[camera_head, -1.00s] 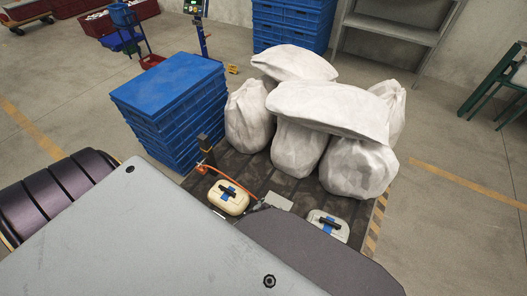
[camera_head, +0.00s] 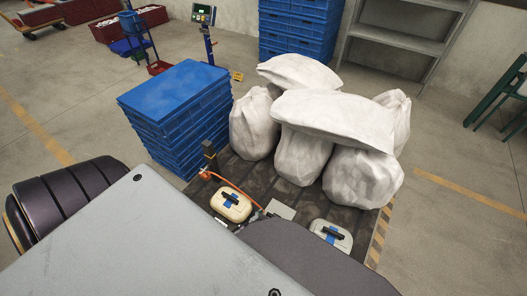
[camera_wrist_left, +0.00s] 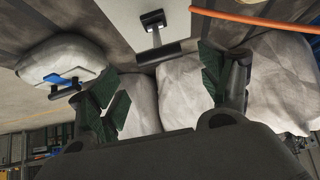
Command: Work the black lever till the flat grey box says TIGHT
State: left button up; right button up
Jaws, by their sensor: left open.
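A flat grey box (camera_head: 280,209) lies on the dark pallet between two lidded cases; no wording on it is legible. In the left wrist view a pale flat surface (camera_wrist_left: 115,14), likely this box, is at the top. A black lever (camera_wrist_left: 158,49) with a T-shaped end and a bright stem lies against it. My left gripper (camera_wrist_left: 158,92) is open, its green-padded fingers apart on either side below the lever, with nothing held. In the head view my arm hides most of that gripper. My right gripper is not in view.
A cream case (camera_head: 231,203) and a whitish case (camera_head: 331,236) with blue tape flank the box. An orange hose (camera_head: 236,188) runs close by. White sacks (camera_head: 335,120) and stacked blue crates (camera_head: 178,118) stand behind. Open floor (camera_head: 450,220) lies right.

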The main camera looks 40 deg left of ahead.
pick_arm(q)
jog(key=shift+v, duration=2.65)
